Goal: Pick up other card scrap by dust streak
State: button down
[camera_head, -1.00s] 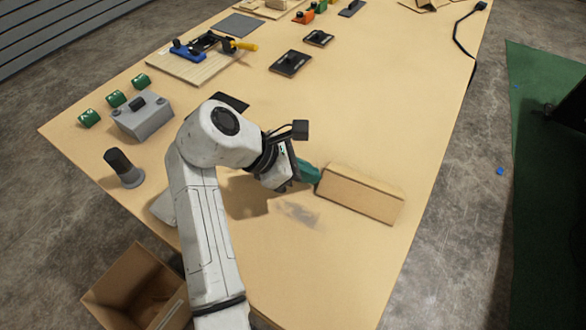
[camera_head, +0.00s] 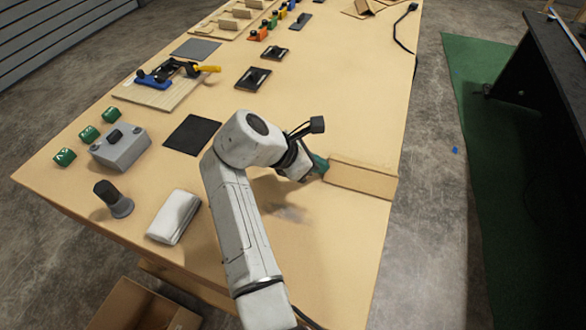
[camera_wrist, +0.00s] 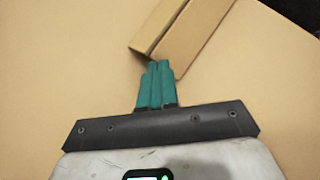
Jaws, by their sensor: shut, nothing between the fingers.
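A grey dust streak (camera_head: 290,213) lies on the tan tabletop, just below my gripper in the head view. My gripper (camera_head: 322,164) has teal fingers. It is shut and empty, with its tips at the left end of a long tan cardboard piece (camera_head: 360,180). In the wrist view the closed fingertips (camera_wrist: 159,66) are by the near corner of that cardboard piece (camera_wrist: 190,42); I cannot tell if they touch it. I make out no separate small card scrap by the streak; my arm and its shadow cover part of that area.
A folded white cloth (camera_head: 174,217), a dark cylinder knob (camera_head: 113,199), a grey box (camera_head: 121,149) and a black pad (camera_head: 192,135) are left of my arm. A dark tray (camera_head: 253,79) is farther back. The table's right edge is close past the cardboard piece.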

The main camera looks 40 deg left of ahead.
aim_at(346, 160)
jog(key=w+d, duration=0.1)
jog(key=w, duration=0.1)
jog(key=w+d, duration=0.1)
jog(key=w, duration=0.1)
jog(key=w+d+p, duration=0.1)
jog(key=w+d, duration=0.1)
jog(key=shift+w+f, duration=0.1)
jog(key=shift+w, duration=0.15)
